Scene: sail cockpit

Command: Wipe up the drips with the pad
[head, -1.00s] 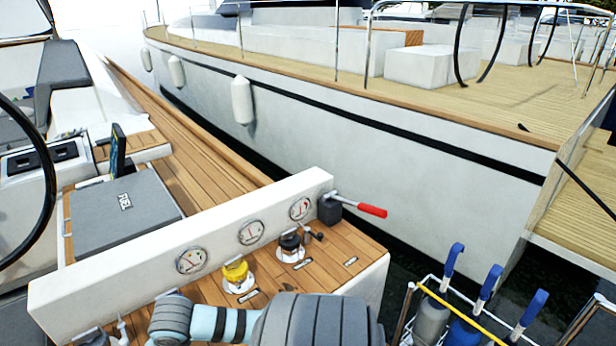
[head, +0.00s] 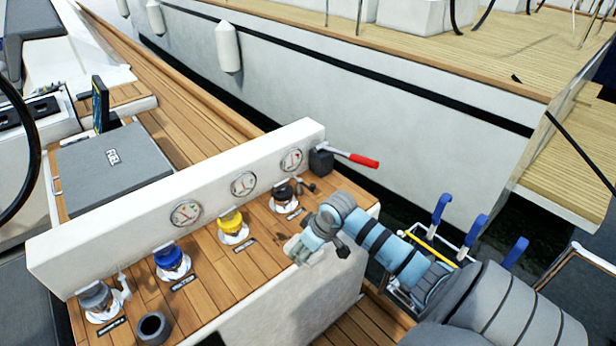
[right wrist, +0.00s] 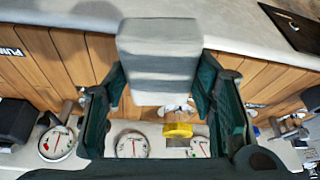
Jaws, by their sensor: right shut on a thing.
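The pad (right wrist: 158,60) is a pale grey, soft-edged block in the right wrist view. The two dark green fingers of my right gripper (right wrist: 160,82) are shut on it from both sides. In the head view my right gripper (head: 308,247) reaches in from the lower right, over the right end of the teak ledge (head: 205,282). The pad is hard to make out from the gripper there. I cannot tell whether the pad touches the wood. No drips can be told clearly on the ledge; the gripper covers part of it. My left gripper is not in view.
Along the ledge stand fillers with grey (head: 95,295), blue (head: 170,258), yellow (head: 231,221) and black (head: 283,190) caps. A dark cup (head: 153,327) stands at the near left. A red-handled lever (head: 350,158) and a white gauge wall (head: 120,232) border the back.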

